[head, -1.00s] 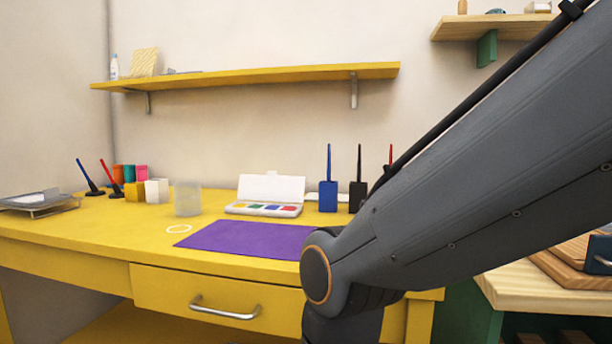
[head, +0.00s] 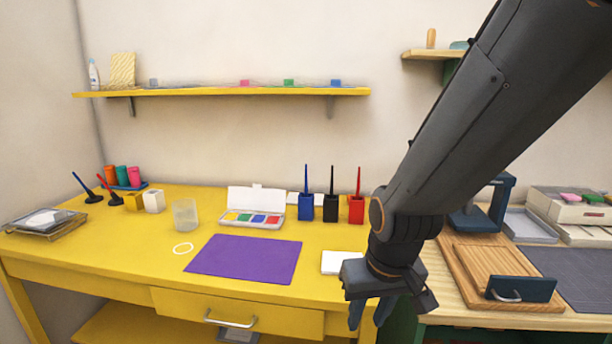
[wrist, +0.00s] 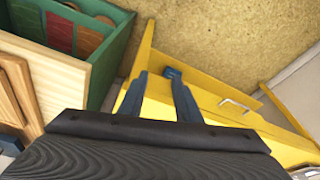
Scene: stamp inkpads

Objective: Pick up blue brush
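A thin blue-handled brush (head: 306,178) stands upright in a blue block holder (head: 306,207) at the back of the yellow desk in the head view. Another blue stick (head: 82,184) leans in a black stand (head: 94,197) at the far left; I cannot tell if it is a pen or a brush. My gripper (head: 368,316) points down at the desk's front right, well away from both. Its two bluish fingers are apart and empty in the wrist view (wrist: 156,84). No blue-handled brush shows in the wrist view.
Black (head: 331,208) and red (head: 355,209) holders with brushes stand right of the blue one. A paint box (head: 256,208), glass cup (head: 185,214) and purple mat (head: 243,258) lie left. A yellow shelf (head: 230,91) hangs above. A wooden workbench (head: 470,305) adjoins right.

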